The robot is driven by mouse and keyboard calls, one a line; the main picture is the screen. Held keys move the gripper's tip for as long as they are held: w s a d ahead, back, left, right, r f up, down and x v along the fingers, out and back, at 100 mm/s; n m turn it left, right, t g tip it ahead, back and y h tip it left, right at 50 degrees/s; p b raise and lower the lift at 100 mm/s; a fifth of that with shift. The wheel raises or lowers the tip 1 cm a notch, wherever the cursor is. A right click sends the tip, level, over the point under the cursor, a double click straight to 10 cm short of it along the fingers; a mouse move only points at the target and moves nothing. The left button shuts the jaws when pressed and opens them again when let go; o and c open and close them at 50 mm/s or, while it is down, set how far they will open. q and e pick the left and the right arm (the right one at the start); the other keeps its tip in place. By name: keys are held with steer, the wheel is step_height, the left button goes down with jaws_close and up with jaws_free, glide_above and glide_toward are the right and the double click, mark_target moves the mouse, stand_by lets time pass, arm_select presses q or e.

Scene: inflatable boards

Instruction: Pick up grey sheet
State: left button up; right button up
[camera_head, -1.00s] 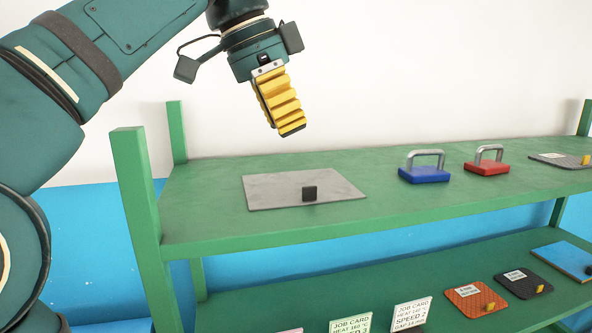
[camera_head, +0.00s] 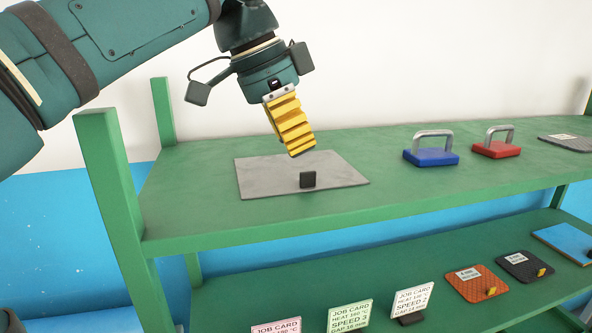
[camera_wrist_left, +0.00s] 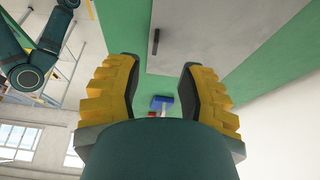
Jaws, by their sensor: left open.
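The grey sheet (camera_head: 270,177) lies flat on the upper green shelf, with a small black block (camera_head: 308,179) standing at its front edge. The sheet also shows in the left wrist view (camera_wrist_left: 175,20), with the black block (camera_wrist_left: 155,42) on it. My left gripper (camera_head: 302,152) hangs tilted just above the sheet's back part, apart from it. In the left wrist view its two yellow ribbed fingers (camera_wrist_left: 160,75) are wide apart with nothing between them. My right gripper is not in view.
The green upper shelf (camera_head: 250,211) has a post (camera_head: 110,180) at its left end. A blue handled block (camera_head: 431,157) and a red handled block (camera_head: 496,149) stand to the right. Job cards (camera_head: 350,315) and small patches (camera_head: 477,282) sit on the lower shelf. The shelf between sheet and blue block is clear.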

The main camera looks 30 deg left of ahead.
mark_target(307, 172)
arm_select(q)
steer(key=x, duration=0.5)
steer(key=shift+s+d+f, duration=0.1)
steer(key=shift+s+d, duration=0.1)
steer(key=shift+s, duration=0.1)
steer(key=shift+w+d+f, duration=0.1)
steer(key=shift+w+f, duration=0.1)
steer(key=shift+f, duration=0.2)
jaws_close()
